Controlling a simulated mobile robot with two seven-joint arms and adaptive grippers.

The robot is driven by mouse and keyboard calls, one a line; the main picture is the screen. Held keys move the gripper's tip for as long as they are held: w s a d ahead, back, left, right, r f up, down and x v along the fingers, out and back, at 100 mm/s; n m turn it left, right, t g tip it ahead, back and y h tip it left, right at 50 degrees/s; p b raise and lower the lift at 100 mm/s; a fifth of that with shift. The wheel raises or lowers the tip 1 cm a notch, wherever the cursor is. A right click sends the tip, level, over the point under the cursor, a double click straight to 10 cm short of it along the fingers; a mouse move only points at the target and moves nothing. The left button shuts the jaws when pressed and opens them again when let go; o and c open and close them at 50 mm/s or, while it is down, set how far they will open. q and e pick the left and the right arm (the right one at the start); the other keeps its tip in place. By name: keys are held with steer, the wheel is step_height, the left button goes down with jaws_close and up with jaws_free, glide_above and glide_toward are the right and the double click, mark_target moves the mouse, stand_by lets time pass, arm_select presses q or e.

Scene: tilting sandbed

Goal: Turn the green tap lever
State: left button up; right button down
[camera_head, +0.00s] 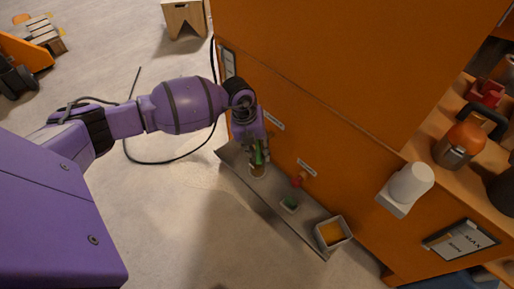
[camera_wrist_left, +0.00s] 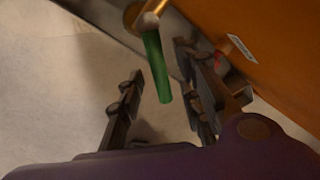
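The green tap lever (camera_wrist_left: 157,68) shows in the left wrist view as a green bar hanging from a pale round pivot on a brass tap (camera_wrist_left: 132,14). In the head view the green lever (camera_head: 259,156) is partly hidden by my left gripper (camera_head: 257,143), which reaches down beside the orange cabinet. In the left wrist view my left gripper (camera_wrist_left: 160,75) is open, with one dark finger on each side of the lever. The lever's lower end lies between the fingers; I see gaps on both sides. My right gripper is not in view.
The orange cabinet wall (camera_head: 335,110) stands close to the right of the gripper. A black cable (camera_head: 150,162) crosses the otherwise open floor on the left.

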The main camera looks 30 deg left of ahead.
arm_select(q)
step_height(320, 180, up, 12)
steer(key=s+a, duration=0.1)
steer(key=a, duration=0.1)
steer(key=shift+s, duration=0.15)
steer(key=shift+f, duration=0.15)
